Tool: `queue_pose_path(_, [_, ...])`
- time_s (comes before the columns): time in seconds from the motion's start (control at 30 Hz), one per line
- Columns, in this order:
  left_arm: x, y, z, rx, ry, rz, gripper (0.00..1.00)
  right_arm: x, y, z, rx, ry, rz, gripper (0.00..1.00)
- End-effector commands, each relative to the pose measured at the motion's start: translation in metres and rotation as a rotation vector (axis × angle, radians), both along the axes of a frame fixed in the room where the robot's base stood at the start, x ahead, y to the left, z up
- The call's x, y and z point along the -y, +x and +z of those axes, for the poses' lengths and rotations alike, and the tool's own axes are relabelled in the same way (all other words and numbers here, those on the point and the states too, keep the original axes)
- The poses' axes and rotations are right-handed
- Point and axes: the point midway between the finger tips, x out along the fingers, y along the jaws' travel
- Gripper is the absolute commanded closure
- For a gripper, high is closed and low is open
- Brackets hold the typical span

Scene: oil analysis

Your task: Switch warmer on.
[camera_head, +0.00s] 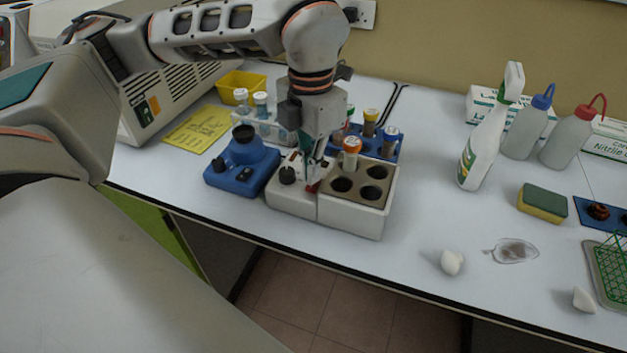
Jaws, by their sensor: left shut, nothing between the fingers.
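The warmer (352,218) is a white block heater on the bench. Its brown top has several wells, and one holds a tube with an orange cap (352,147). Its lower left part carries a black knob (287,175) and a small red switch (312,187). My left gripper (311,176) is shut and empty, pointing down with its fingertips at or just above the red switch. Contact and the switch's position cannot be told. My right gripper is not in view.
A blue mixer (240,168) stands close left of the warmer. Behind are a white tube rack (262,127) and a blue tube rack (405,143). A spray bottle (487,140) and wash bottles (567,139) stand right. The bench between the warmer and spray bottle is clear.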

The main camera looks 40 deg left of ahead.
Motion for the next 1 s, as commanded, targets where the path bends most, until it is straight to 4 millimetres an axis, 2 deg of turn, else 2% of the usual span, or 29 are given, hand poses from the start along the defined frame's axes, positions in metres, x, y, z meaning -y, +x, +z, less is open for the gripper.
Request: queue_pose_path(1.0, [0.0, 0.0, -0.011, 0.0, 0.0, 0.0, 1.0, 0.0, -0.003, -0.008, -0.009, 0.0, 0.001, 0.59])
